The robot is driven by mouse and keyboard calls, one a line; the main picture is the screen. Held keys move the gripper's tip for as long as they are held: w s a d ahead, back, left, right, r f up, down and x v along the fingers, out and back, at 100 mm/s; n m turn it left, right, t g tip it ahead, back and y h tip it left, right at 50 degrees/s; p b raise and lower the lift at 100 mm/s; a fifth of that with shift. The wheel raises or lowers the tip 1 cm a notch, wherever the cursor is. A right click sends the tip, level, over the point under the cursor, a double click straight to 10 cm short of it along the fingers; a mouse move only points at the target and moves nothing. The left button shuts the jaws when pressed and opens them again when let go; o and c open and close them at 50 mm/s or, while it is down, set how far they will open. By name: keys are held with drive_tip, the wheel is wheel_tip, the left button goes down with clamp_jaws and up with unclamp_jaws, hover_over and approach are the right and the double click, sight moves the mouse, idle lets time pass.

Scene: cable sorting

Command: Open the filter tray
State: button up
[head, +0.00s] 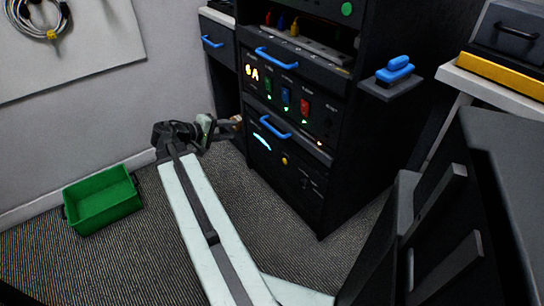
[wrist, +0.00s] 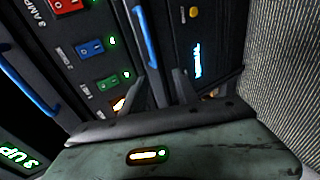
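The black rack has two fronts with blue handles, and I cannot read which one is the filter tray. The lower blue handle (head: 275,127) is on the front with a cyan light strip; it also shows in the wrist view (wrist: 146,38). The upper blue handle (head: 276,58) is on the drawer above the switch panel; it also shows in the wrist view (wrist: 36,80). Both fronts look closed. My gripper (head: 237,122) is low at the rack's left front, apart from both handles. In the wrist view its fingers (wrist: 166,78) are apart with nothing between them.
A switch panel (head: 291,100) with green, blue and red rockers lies between the handles. A shelf with a blue-handled object (head: 394,70) juts from the rack's right side. A green bin (head: 103,199) stands on the carpet at left. A side drawer (head: 216,46) is left of the rack.

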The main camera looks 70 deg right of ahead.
sight(272, 129)
drive_tip(key=s+d+f+b, duration=0.1)
drive_tip(key=s+d+b, duration=0.1)
drive_tip(key=s+d, duration=0.2)
drive_tip(key=s+d+f+g+b, duration=0.1)
drive_tip(key=s+d+f+b, duration=0.1)
drive_tip(key=s+d, duration=0.2)
drive_tip(key=s+d+f+g+h+b, duration=0.1)
drive_tip(key=s+d+f+b, duration=0.1)
drive_tip(key=s+d, duration=0.1)
drive_tip(key=shift+s+d+f+m+b, duration=0.3)
drive_tip(key=shift+s+d+b, duration=0.1)
drive_tip(key=shift+d, duration=0.25)
drive_tip(key=shift+r, duration=0.1)
clamp_jaws()
idle(0.6)
